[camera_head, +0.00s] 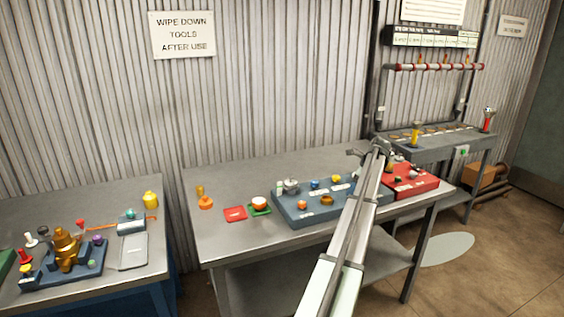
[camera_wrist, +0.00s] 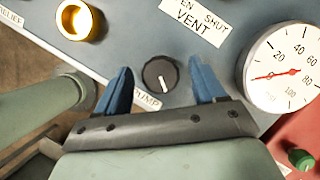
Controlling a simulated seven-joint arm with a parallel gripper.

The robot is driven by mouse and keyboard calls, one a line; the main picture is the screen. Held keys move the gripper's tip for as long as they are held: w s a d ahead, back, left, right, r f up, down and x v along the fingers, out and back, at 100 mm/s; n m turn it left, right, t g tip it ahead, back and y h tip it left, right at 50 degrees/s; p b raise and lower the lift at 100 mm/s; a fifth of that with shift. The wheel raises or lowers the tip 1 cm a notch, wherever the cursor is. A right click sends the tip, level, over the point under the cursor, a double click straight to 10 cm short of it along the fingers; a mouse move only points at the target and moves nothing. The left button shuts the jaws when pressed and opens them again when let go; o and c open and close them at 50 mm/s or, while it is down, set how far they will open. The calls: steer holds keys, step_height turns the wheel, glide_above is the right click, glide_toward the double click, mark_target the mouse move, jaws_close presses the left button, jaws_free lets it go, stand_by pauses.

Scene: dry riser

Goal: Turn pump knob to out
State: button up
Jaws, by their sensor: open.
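The pump knob (camera_wrist: 160,74) is a round black dial with a white pointer line in the wrist view. The line points down and slightly right in that picture. Its label (camera_wrist: 148,101) reads "PUMP" in part; my gripper hides the rest, and no "out" mark can be read. My gripper (camera_wrist: 163,80) is open, with one blue fingertip on each side of the knob. I cannot tell whether the fingertips are down at the knob's height, and no contact shows. In the head view my gripper (camera_head: 372,150) is over the right part of the blue-grey panel (camera_head: 290,212).
A brass-rimmed port (camera_wrist: 77,20) is at upper left. A red box (camera_head: 412,190) adjoins the panel. The grey bench (camera_head: 215,245) is clear in front.

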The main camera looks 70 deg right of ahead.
steer(key=m+h, duration=0.1)
steer(key=m, duration=0.2)
steer(key=m+h, duration=0.1)
steer(key=m, duration=0.2)
steer(key=shift+w+a+g, duration=0.1)
steer(key=shift+a+g, duration=0.1)
steer(key=shift+g, duration=0.2)
steer(key=w+v, duration=0.1)
steer(key=v, duration=1.3)
steer(key=w+a+f+n, duration=0.1)
steer(key=w+n, duration=0.2)
steer(key=w, duration=0.7)
steer(key=w+a+f+n, duration=0.1)
steer(key=w+a+n, duration=0.1)
steer(key=w, duration=0.9)
steer(key=w+a+f+n+h, duration=0.1)
steer(key=w+n, duration=0.4)
steer(key=w, duration=0.5)
steer(key=shift+w+a, duration=0.2)
steer(key=shift+a, duration=0.3)
